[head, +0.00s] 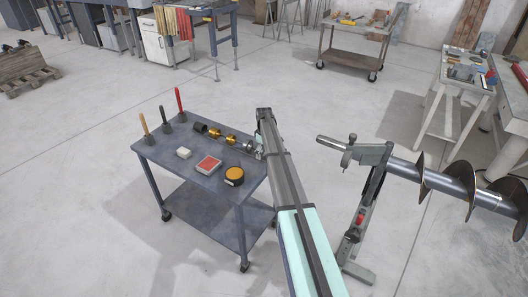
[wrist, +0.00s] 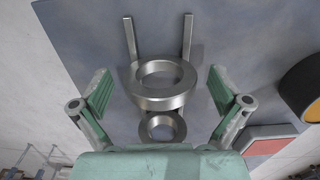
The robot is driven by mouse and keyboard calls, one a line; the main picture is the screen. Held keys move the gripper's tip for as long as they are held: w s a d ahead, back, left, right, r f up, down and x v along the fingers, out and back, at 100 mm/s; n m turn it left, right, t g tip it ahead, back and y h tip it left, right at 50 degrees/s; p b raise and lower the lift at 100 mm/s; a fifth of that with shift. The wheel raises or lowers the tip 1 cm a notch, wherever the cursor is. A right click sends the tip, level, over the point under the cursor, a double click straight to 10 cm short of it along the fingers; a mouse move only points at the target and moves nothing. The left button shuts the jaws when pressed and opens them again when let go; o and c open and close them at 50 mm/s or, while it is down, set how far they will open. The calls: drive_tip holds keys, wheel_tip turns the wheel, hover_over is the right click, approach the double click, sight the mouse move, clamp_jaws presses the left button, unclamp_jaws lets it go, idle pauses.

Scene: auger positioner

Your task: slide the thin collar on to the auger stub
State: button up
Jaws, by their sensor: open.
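In the wrist view a wide steel ring (wrist: 185,92) lies between the fingers of my gripper (wrist: 158,90), with a smaller steel ring (wrist: 150,135) just below it. I cannot tell which is the thin collar. My gripper is open, a finger on each side of the wide ring with gaps between. In the head view my gripper (head: 258,148) is over the right back part of the blue-grey cart, largely hidden by my arm. The auger stub (head: 328,141) is the bare left end of the auger shaft, sticking out past its stand, right of my arm.
The cart top (head: 222,187) also holds gold and black collars (head: 215,133), upright-handled tools (head: 166,114), a white block (head: 183,153), a red box (head: 208,165) and a black-and-orange tin (head: 234,176). The auger stand (head: 366,205) and flighted auger (head: 450,182) occupy the right side.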

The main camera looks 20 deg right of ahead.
drive_tip(key=c, duration=1.5)
drive_tip(key=shift+r, duration=0.1)
